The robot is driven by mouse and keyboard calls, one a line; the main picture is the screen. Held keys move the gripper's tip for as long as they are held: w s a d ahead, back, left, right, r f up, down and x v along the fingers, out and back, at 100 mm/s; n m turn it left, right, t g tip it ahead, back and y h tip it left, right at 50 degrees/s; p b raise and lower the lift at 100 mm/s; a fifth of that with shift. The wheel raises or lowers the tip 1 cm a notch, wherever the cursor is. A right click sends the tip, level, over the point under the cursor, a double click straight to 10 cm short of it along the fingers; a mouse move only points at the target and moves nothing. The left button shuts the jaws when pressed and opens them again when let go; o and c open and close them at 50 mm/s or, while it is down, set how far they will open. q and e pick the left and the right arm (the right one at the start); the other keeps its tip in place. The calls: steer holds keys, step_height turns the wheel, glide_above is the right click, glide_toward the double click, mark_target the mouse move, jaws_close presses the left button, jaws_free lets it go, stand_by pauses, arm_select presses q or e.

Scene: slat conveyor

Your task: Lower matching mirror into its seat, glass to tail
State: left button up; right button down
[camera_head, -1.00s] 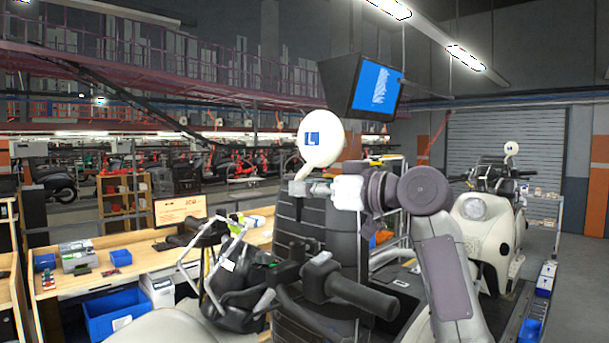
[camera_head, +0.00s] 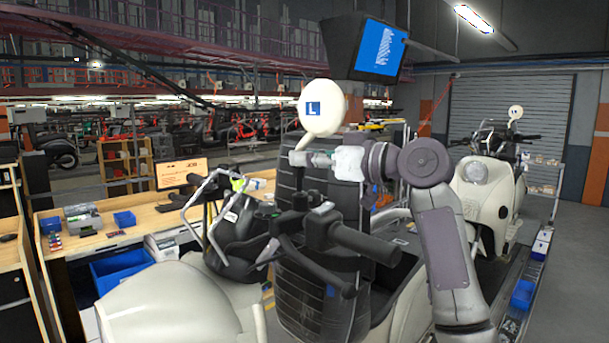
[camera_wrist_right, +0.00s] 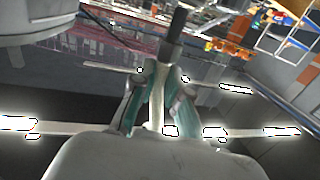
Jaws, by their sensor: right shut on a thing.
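A round cream mirror (camera_head: 323,107) with a blue L label facing me is held upright above the handlebar (camera_head: 365,243) of the near scooter. My right gripper (camera_head: 300,158) is shut on its cream stem, coming in from the right. In the right wrist view the greenish fingers (camera_wrist_right: 158,108) pinch the stem (camera_wrist_right: 156,88), and a dark rod (camera_wrist_right: 176,25) shows beyond them. The stem's lower end is hard to see against the dark scooter parts in the head view. A small pale-green part (camera_head: 322,208) sits on the handlebar below the gripper, apart from it. My left gripper is not in view.
A wooden bench (camera_head: 110,237) with blue bins stands at the left, a blue crate (camera_head: 132,268) beneath it. A second cream scooter (camera_head: 487,205) with a mirror stands at the back right. A hanging screen (camera_head: 380,47) is overhead. Open floor lies at the far right.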

mark_target(304, 174)
steer(key=shift+d+r+t, duration=0.1)
steer(key=shift+t, duration=0.2)
steer(key=shift+f, duration=0.25)
steer(key=shift+f+b, duration=0.15)
steer(key=shift+b, duration=0.15)
steer(key=shift+s+f+b, duration=0.1)
steer(key=shift+f+b, duration=0.2)
steer(key=shift+f, duration=0.25)
stand_by(0.5)
steer(key=shift+f, duration=0.3)
steer(key=shift+f, duration=0.1)
steer(key=shift+f+b, duration=0.3)
steer(key=shift+b, duration=0.1)
